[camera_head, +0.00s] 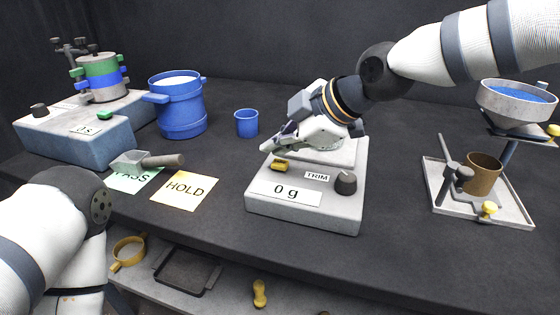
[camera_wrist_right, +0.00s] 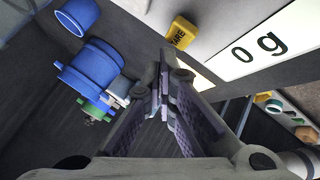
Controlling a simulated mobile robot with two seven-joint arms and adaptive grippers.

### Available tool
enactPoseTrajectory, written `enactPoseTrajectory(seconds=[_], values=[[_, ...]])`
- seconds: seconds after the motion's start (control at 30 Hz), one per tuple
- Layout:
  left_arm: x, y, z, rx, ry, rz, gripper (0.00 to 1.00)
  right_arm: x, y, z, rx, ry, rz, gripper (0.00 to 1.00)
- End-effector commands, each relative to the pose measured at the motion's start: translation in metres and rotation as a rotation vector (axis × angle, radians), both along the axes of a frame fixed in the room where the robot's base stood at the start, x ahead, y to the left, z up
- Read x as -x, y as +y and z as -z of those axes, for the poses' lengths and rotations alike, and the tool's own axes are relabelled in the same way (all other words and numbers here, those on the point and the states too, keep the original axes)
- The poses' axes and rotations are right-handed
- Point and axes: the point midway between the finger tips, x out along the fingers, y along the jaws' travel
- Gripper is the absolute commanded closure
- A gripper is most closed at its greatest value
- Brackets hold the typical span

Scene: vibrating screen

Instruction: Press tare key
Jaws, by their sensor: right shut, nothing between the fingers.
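The yellow tare key (camera_head: 281,165) sits on the front left of the grey scale (camera_head: 353,204), whose display (camera_head: 290,190) reads "0 g". In the right wrist view the key (camera_wrist_right: 181,33) shows its lettering, partly legible. My right gripper (camera_head: 268,148) is shut and empty, with its fingertips above and slightly left of the key in the head view. In the wrist view the fingertips (camera_wrist_right: 165,62) appear just beside the key; I cannot tell whether they touch it. My left arm shows at the lower left, but its gripper is not in view.
A black knob (camera_head: 346,183) and TRIM label are on the scale. A blue pot (camera_head: 178,107) and blue cup (camera_head: 246,123) stand left. PASS and HOLD cards (camera_head: 186,190), a scoop (camera_head: 130,162) and a sieve shaker (camera_head: 70,137) are farther left. A funnel stand (camera_head: 512,208) stands right.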

Motion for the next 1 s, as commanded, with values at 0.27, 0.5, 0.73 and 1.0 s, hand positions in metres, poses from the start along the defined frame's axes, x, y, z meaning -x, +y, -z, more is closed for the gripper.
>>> enactPoseTrajectory(seconds=[0.27, 0.5, 0.73, 1.0], values=[[0.0000, 0.0000, 0.0000, 0.000, 0.000, 0.000, 0.60, 0.0000, 0.0000, 0.0000, 0.000, 0.000, 0.000, 1.00], [-0.0001, 0.0000, -0.0002, 0.000, 0.000, 0.000, 0.60, 0.0001, -0.0001, 0.0034, 0.000, 0.001, 0.000, 1.00], [-0.0003, 0.0000, -0.0002, 0.000, -0.001, 0.000, 0.60, -0.0001, 0.0000, 0.0086, 0.000, 0.000, 0.000, 1.00], [-0.0003, 0.0000, -0.0002, 0.000, -0.001, 0.000, 0.60, 0.0000, 0.0000, 0.0091, 0.000, 0.000, 0.000, 1.00]])
